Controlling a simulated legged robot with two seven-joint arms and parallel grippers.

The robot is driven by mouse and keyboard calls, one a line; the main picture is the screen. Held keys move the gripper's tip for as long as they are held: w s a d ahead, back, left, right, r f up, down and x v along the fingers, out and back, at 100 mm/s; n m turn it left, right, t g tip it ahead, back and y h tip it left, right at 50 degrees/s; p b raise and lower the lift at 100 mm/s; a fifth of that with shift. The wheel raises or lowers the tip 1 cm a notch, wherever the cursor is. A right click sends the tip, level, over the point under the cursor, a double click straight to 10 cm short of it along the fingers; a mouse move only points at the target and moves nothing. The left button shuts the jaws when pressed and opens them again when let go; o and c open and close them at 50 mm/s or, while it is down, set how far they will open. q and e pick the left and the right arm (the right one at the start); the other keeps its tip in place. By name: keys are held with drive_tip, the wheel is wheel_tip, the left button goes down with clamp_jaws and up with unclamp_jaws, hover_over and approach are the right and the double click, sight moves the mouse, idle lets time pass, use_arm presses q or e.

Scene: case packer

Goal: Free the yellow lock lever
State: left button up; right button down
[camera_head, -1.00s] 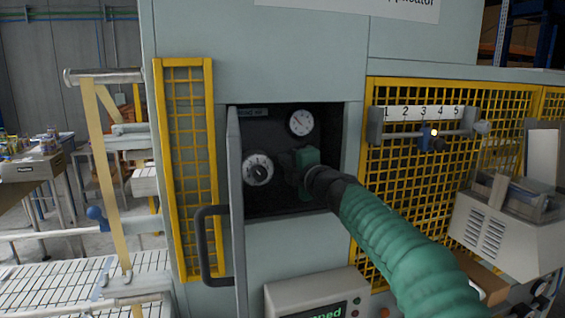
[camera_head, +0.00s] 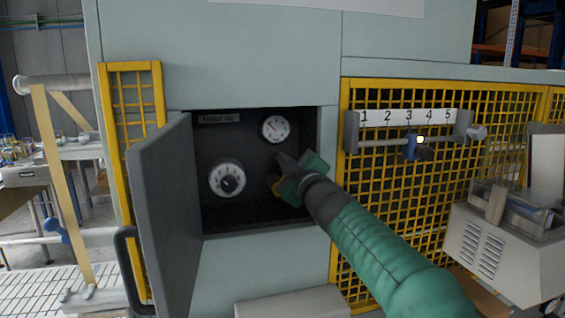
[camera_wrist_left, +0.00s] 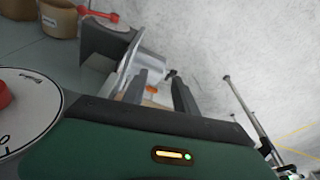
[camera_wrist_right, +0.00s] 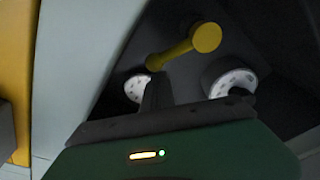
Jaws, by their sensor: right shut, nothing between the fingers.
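The yellow lock lever (camera_wrist_right: 185,47) is inside the dark recess of the machine. It shows in the right wrist view as a bar with a round knob end, just beyond my fingertips. In the head view only a small yellow part (camera_head: 272,183) shows beside my right gripper, which hides the rest. My right gripper (camera_head: 281,163) is shut and empty inside the recess; its closed fingers (camera_wrist_right: 157,90) point at the lever's narrow end. I cannot tell whether they touch it. My left gripper (camera_wrist_left: 160,88) is out of the head view; its fingers stand apart with nothing held.
A white dial (camera_head: 228,180) and a gauge (camera_head: 275,127) sit in the recess. The grey door (camera_head: 166,215) stands open on the left. A yellow mesh guard (camera_head: 385,195) with a numbered rail (camera_head: 408,117) is at the right.

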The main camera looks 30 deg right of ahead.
use_arm(q)
drive_tip(key=shift+a, duration=0.3)
use_arm(e)
drive_tip(key=shift+d+m, duration=0.1)
drive_tip(key=shift+m, duration=0.4)
use_arm(q)
drive_tip(key=shift+d, duration=0.15)
use_arm(e)
drive_tip(key=shift+s+d+f, duration=0.1)
drive_tip(key=shift+d, duration=0.2)
drive_tip(key=shift+a+f, duration=0.1)
drive_tip(key=shift+a, duration=0.05)
